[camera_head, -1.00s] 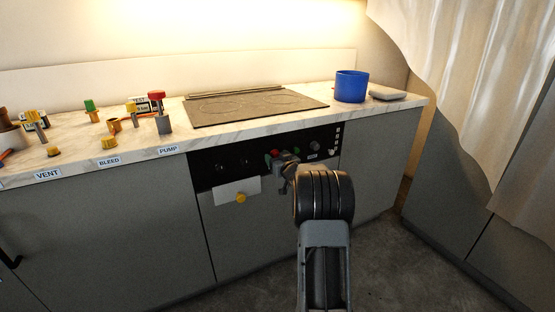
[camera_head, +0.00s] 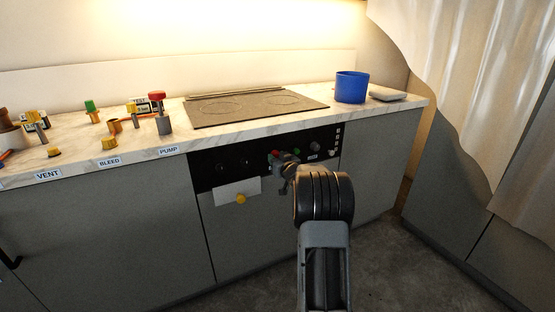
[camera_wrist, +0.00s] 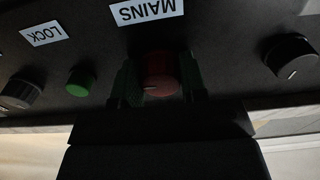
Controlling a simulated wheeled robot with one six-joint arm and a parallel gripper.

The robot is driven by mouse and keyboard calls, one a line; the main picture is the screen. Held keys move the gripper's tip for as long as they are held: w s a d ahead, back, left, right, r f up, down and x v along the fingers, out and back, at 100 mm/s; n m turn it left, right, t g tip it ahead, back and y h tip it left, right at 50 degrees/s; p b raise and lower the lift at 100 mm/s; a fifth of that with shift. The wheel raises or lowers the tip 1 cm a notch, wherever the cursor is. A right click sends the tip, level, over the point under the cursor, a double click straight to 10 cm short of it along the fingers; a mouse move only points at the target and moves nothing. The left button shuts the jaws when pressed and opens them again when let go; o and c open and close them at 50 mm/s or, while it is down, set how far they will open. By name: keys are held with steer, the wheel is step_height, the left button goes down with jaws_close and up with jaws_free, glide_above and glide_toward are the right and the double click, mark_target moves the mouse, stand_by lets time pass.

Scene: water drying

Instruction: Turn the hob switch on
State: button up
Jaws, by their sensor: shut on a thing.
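The dark control panel (camera_head: 205,171) is on the cabinet front below the black hob (camera_head: 257,103). My gripper (camera_head: 282,160) is at the panel. In the wrist view, which shows the panel upside down, my gripper (camera_wrist: 158,74) is shut on a red round knob (camera_wrist: 160,76), with one finger on each side of it. A pale mark shows on the knob's face, near its left edge. A white MAINS label (camera_wrist: 146,11) is beside the knob. In the head view my gripper partly hides the red knob (camera_head: 275,154).
The wrist view shows a green button (camera_wrist: 80,81), a LOCK label (camera_wrist: 44,33) and black knobs at left (camera_wrist: 22,90) and right (camera_wrist: 291,57). A blue pot (camera_head: 351,88) stands right of the hob. Valves and a red-topped pump (camera_head: 163,121) stand on the left counter.

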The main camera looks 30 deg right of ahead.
steer(key=n+b, duration=0.3)
steer(key=n, duration=0.1)
steer(key=shift+d+f+n, duration=0.1)
steer(key=shift+f+n, duration=0.05)
steer(key=shift+n, duration=0.15)
steer(key=n+b, duration=0.3)
steer(key=n, duration=0.1)
steer(key=shift+n, duration=0.3)
steer(key=n+b, duration=0.3)
steer(key=n, duration=0.1)
steer(key=shift+r+n+b, duration=0.2)
steer(key=shift+n+b, duration=0.95)
steer(key=shift+n, duration=1.05)
steer(key=o, duration=0.9)
steer(key=shift+r, duration=0.1)
